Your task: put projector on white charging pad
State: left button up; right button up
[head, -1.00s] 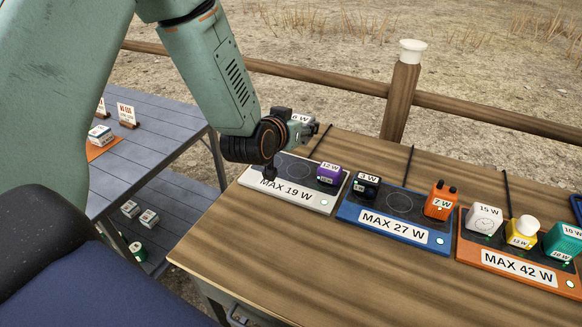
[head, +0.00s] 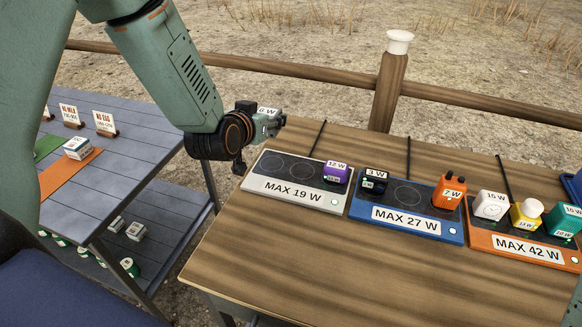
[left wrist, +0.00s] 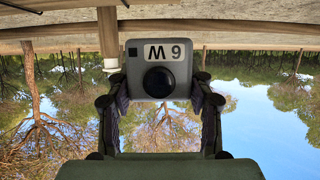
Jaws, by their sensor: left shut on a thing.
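The projector is a small grey box with a round dark lens and a 6 W label; it shows in the left wrist view (left wrist: 158,72) and, partly hidden, in the head view (head: 264,114). My left gripper (head: 271,123) is shut on it, with the fingers (left wrist: 160,88) on both its sides. It is held in the air, behind the white charging pad (head: 262,184) in the picture. That pad reads MAX 19 W. A purple 12 W device (head: 337,173) stands at its right end; its left and middle spots are bare. My right gripper is not in view.
A blue MAX 27 W pad (head: 365,208) holds a black 3 W device (head: 374,183) and an orange 7 W device (head: 449,193). An orange MAX 42 W pad (head: 483,239) holds several devices. The wooden table's front is clear. A grey slatted table (head: 140,150) stands at left.

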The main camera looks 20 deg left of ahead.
pick_arm(q)
jog(key=f, duration=0.1)
jog(key=f+b, duration=0.1)
jog(key=f, duration=0.3)
jog(key=shift+d+f, duration=0.25)
jog(key=shift+d, duration=0.05)
jog(key=shift+w+a+f, duration=0.1)
jog(key=shift+w+f, duration=0.05)
jog(key=shift+f, duration=0.45)
jog(key=f, duration=0.1)
jog(key=f+b, duration=0.1)
jog(key=shift+s+f, duration=0.25)
jog(key=shift+f, duration=0.1)
jog(key=shift+w+f, duration=0.1)
jog(key=shift+f, duration=0.1)
jog(key=shift+w+f, duration=0.1)
jog(key=shift+w, duration=0.1)
jog(key=shift+s, duration=0.1)
jog(key=shift+s, duration=0.1)
